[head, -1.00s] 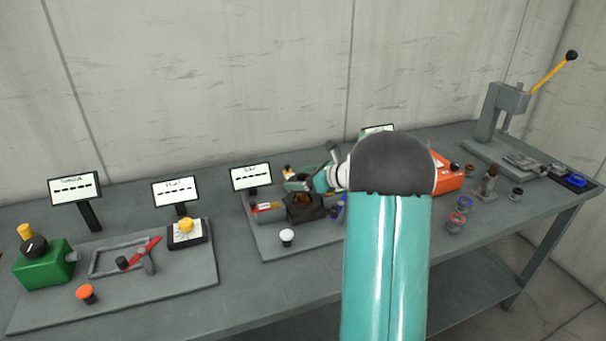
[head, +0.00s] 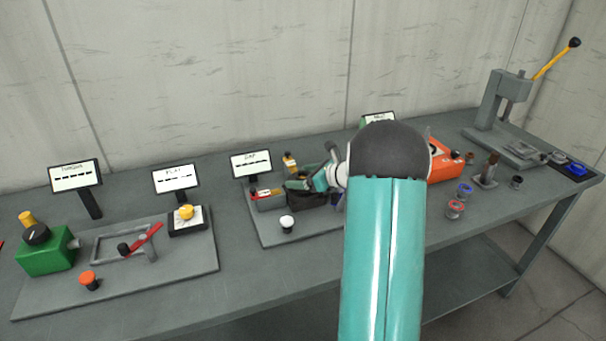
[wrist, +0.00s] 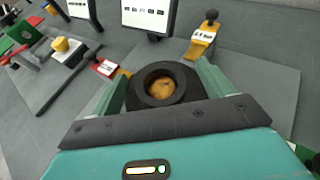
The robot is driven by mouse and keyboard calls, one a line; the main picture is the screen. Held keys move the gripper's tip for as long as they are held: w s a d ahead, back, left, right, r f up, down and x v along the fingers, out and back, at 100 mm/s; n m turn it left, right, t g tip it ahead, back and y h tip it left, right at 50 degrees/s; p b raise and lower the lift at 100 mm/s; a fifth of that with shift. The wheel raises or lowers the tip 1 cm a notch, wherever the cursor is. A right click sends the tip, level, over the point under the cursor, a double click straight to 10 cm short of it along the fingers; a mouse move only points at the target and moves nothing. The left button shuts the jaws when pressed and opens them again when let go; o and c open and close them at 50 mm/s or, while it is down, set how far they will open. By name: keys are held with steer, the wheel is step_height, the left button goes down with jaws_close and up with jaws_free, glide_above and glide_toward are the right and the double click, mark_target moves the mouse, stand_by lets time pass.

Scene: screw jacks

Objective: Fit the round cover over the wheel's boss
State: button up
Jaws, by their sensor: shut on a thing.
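In the wrist view, my gripper (wrist: 163,75) is shut on a black round cover (wrist: 146,90), a thick ring between its two teal fingers. A golden-brown round part (wrist: 161,88) shows inside the ring's opening; I cannot tell whether it is touching the ring or lies below it. The wheel and its boss are not clearly seen. In the head view, my gripper (head: 317,182) is small and partly hidden by my arm, over a dark block (head: 300,199) on the middle grey base plate.
A yellow tagged lever (wrist: 203,39) and a red tagged part (wrist: 105,67) stand close to my fingers. A display (head: 251,165) stands behind, and a white-topped button (head: 287,223) in front. An orange box (head: 450,166) and a press (head: 500,115) stand to the right.

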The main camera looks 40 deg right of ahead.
steer(key=o, duration=1.5)
steer(key=shift+w, duration=0.1)
steer(key=v, duration=1.4)
steer(key=shift+w+a+r, duration=0.1)
steer(key=shift+a+r, duration=0.05)
steer(key=shift+a, duration=0.2)
steer(key=s+a+r+n+g, duration=0.2)
steer(key=a+n, duration=0.3)
steer(key=a, duration=0.3)
steer(key=s+a+r+n+g, duration=0.15)
steer(key=a+n, duration=0.25)
steer(key=a, duration=0.4)
steer(key=s+a+r+n+g, duration=0.25)
steer(key=a+n, duration=0.25)
steer(key=a, duration=0.3)
steer(key=s+a+n+h, duration=0.1)
steer(key=s+a+n, duration=0.2)
steer(key=s+n, duration=0.1)
steer(key=s+a+n+h, duration=0.2)
steer(key=s+a+n, duration=0.2)
steer(key=n, duration=0.3)
steer(key=s+a+r+n+h, duration=0.1)
steer(key=s+a+n+h, duration=0.1)
steer(key=s+a+n, duration=0.2)
steer(key=shift+s+n+g, duration=0.4)
steer(key=shift+s+n, duration=0.75)
steer(key=shift+n, duration=0.05)
